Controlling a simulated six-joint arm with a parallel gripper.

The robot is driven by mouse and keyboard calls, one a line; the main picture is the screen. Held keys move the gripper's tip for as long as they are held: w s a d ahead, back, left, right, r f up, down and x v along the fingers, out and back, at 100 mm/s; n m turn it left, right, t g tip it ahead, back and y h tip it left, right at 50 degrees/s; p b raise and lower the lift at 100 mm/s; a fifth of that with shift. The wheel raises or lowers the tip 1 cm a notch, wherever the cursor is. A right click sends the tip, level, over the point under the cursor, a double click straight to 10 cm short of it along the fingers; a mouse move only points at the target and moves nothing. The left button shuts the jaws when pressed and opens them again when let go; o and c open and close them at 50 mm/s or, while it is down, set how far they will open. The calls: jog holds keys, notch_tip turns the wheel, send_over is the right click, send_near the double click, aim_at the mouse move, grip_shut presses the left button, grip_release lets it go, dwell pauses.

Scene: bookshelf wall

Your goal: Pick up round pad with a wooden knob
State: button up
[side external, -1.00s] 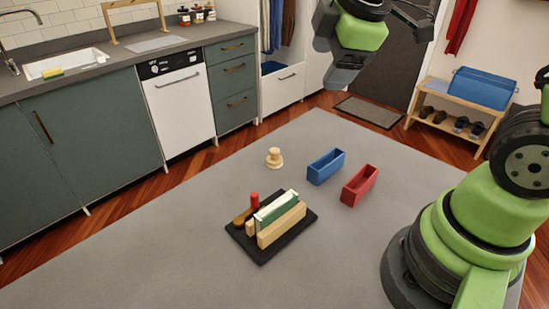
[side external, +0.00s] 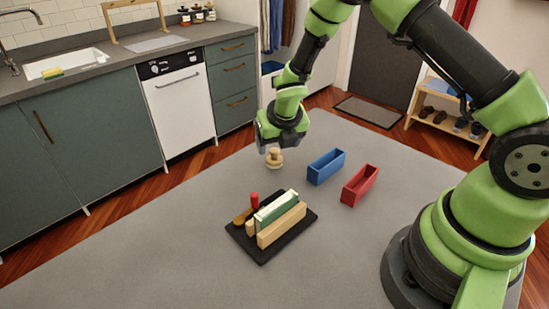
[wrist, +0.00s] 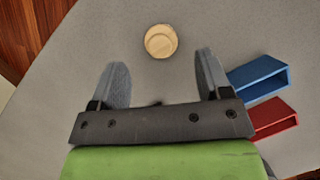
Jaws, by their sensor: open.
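The round pad with a wooden knob (side external: 274,159) stands on the grey table, knob up, near the table's far side. In the wrist view the round pad (wrist: 161,41) lies ahead of the fingertips, roughly between their lines. My gripper (wrist: 160,70) is open and empty, its two grey fingers spread wide. In the side view my gripper (side external: 277,148) hangs just above and behind the pad; its fingers are hard to make out there. Whether it touches the pad cannot be told from the side, but the wrist view shows them apart.
A blue open box (side external: 326,168) and a red open box (side external: 360,186) stand right of the pad. A black tray (side external: 263,256) nearer the front holds wooden blocks, a green-and-white piece and a red-topped item. The table (side external: 150,235) is clear on the left.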

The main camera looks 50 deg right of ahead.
aim_at(275, 150)
jog(key=shift+x, duration=2.7)
jog(key=c, duration=1)
jog(key=shift+o, duration=0.2)
jog(key=shift+r, duration=0.2)
notch_tip(275, 150, up, 9)
jog(key=shift+w+f, duration=0.1)
jog(key=shift+r, duration=0.45)
jog(key=shift+o, duration=0.4)
jog(key=shift+a, duration=0.1)
